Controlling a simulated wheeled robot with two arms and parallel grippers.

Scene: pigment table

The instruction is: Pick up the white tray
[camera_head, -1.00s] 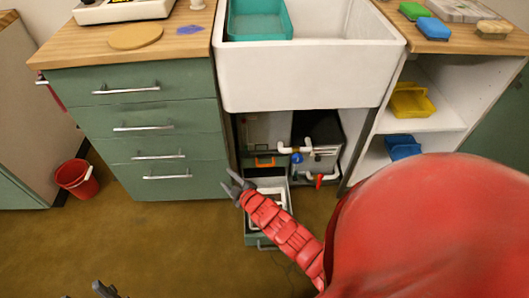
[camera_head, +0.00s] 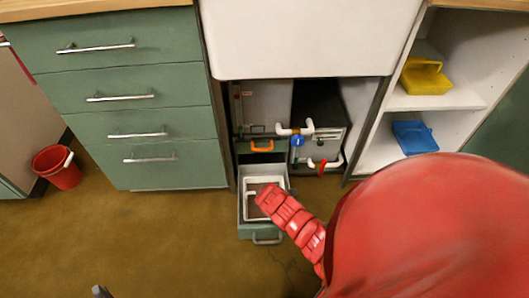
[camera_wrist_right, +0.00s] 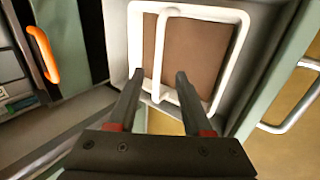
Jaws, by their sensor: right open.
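The white tray (camera_head: 247,203) lies in the pulled-out green drawer under the sink. In the right wrist view the tray (camera_wrist_right: 205,11) has a rounded white rim, a brown inside and a white bar running across it. My right gripper (camera_wrist_right: 158,84) is open and empty. Its two dark fingers point at the tray's near side and overlap its near edge in the picture; I cannot tell whether they touch. Only a dark tip of my left gripper (camera_head: 101,291) shows at the bottom edge.
The drawer (camera_head: 259,231) has a metal handle at its front. Green cabinet drawers (camera_head: 130,100) are left, shelves with yellow and blue scoops right. A red bucket (camera_head: 57,167) stands far left on open floor.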

